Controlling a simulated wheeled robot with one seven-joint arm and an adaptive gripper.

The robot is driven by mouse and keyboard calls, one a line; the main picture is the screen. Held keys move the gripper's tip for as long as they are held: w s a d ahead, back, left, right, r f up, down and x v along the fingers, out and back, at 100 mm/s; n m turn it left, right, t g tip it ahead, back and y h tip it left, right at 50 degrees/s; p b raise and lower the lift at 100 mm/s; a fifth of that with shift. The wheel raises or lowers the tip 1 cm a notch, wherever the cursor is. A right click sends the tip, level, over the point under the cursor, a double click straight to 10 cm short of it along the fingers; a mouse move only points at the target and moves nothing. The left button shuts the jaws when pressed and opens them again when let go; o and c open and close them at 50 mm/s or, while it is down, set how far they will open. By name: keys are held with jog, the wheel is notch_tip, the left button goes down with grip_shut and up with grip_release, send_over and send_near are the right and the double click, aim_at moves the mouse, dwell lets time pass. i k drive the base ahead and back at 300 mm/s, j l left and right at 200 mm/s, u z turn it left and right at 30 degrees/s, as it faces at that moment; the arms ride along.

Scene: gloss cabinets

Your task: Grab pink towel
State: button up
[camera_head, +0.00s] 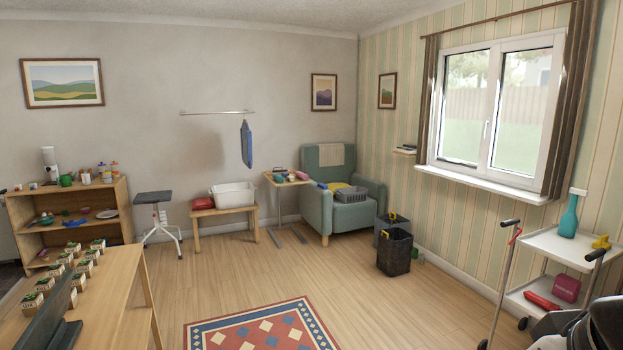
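I cannot make out anything that is surely a pink towel. A small pink item (303,175) lies at the right edge of the small side table in front of the armchair; it is too small to tell if it is cloth. A magenta-pink block-like item (566,288) sits on the lower shelf of the white trolley at the right. A blue cloth (246,144) hangs from the wall rail. My gripper is not clearly in view.
A green armchair (318,208) holds a grey basket (350,194). Dark bins (394,254) stand at its right. A bench (197,213) carries a white tub (233,196). The white trolley (561,248) and a wooden table (112,297) flank open floor with a rug (208,327).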

aim_at(301, 175)
jog(key=i+u, duration=0.1)
jog(key=u, duration=0.3)
jog(key=i+j, duration=0.1)
jog(key=i, duration=7.4)
jog(key=i+j+z, duration=0.1)
jog(key=i+z, duration=0.15)
jog(key=i, duration=0.25)
